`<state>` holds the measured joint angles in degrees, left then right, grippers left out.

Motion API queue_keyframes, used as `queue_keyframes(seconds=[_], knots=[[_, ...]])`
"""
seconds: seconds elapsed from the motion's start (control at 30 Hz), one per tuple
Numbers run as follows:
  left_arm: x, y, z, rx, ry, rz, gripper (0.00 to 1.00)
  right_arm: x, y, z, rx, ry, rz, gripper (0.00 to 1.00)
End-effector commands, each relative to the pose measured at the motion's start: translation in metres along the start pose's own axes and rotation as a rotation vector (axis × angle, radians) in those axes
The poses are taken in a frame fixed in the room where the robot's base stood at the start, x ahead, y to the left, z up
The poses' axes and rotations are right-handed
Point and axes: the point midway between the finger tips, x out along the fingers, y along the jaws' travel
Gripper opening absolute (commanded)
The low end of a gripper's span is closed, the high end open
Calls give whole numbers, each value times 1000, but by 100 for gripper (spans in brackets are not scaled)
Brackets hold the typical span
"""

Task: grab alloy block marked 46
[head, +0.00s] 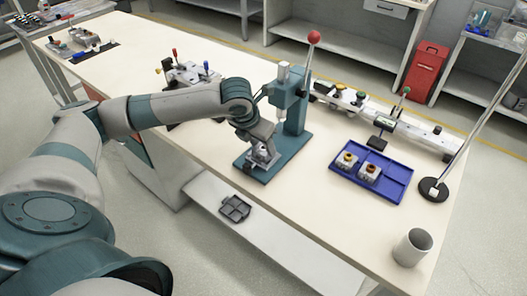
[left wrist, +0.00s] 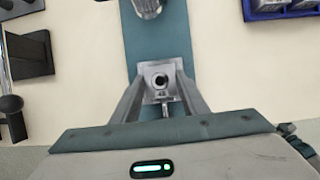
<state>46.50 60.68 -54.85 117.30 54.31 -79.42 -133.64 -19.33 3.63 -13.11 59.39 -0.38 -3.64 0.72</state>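My left gripper (head: 262,158) is down at the base of the teal press (head: 290,110). In the left wrist view its two fingers (left wrist: 163,88) stand apart, one on each side of a silver metal block with a round dark hole (left wrist: 161,72). I cannot tell whether the fingers press on it or only flank it. No number is legible on it. Two silver blocks with brass-coloured tops, one left (head: 346,160) and one right (head: 369,172), sit in the blue tray (head: 398,185). Their markings are too small to read. My right gripper is not in view.
A stand with a round black base (head: 433,189) is right of the tray. A long rail device (head: 400,125) lies behind the tray.

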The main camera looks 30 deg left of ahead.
Motion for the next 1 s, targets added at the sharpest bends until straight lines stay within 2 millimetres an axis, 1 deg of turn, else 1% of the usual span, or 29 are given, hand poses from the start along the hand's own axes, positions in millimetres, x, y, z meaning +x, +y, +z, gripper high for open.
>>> queue_keyframes(seconds=[0.03,0.07,0.1,0.33,0.47,0.6,0.73,0.9,1.0], knots=[[0,0,0,0,0,0,12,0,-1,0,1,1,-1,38],[0,0,0,0,0,0,10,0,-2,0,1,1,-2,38],[-1,0,1,0,-2,0,6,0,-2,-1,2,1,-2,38],[-2,0,1,0,-2,0,6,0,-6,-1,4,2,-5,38],[-6,0,4,-1,-4,-1,6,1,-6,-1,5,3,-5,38],[-19,0,9,0,-6,1,6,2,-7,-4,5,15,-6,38],[-38,0,18,-1,-7,0,6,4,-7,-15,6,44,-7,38],[-61,-28,9,5,-6,-4,6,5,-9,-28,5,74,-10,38],[-76,-44,3,5,-6,-3,6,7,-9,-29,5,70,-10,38]])
